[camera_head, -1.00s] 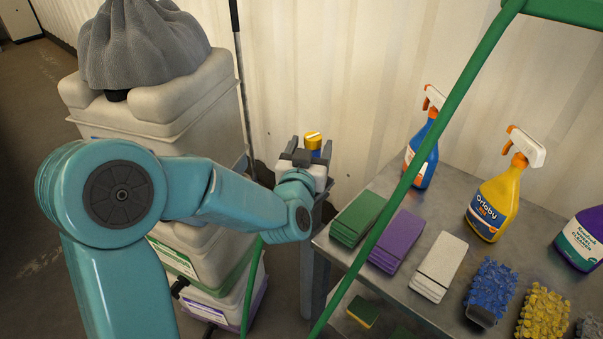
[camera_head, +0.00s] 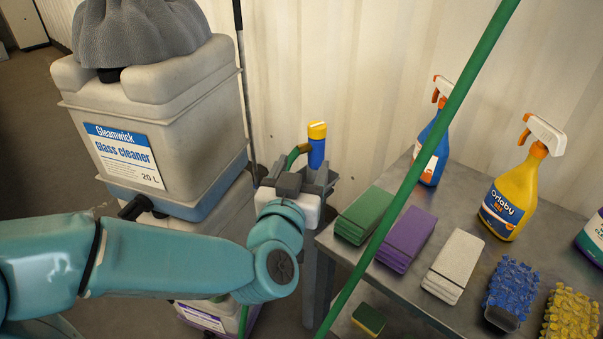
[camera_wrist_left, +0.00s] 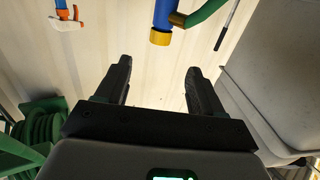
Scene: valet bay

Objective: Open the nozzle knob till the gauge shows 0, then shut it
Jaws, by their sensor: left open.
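The nozzle has a blue body (camera_head: 316,154) and a yellow knob (camera_head: 317,130) on top, with a green hose at its left side. It stands upright in front of the wall, just above my left gripper (camera_head: 303,178). In the left wrist view the nozzle appears upside down, with the yellow knob (camera_wrist_left: 160,38) beyond the fingers. My left gripper (camera_wrist_left: 158,72) is open and empty there, with a gap to the knob. No gauge face can be made out. My right gripper is not in view.
A large glass cleaner container (camera_head: 165,115) stands left of the nozzle. A metal table (camera_head: 400,285) at the right holds pads, brushes and spray bottles. A green bar (camera_head: 440,125) crosses in front of it. A green reel (camera_wrist_left: 38,130) shows in the left wrist view.

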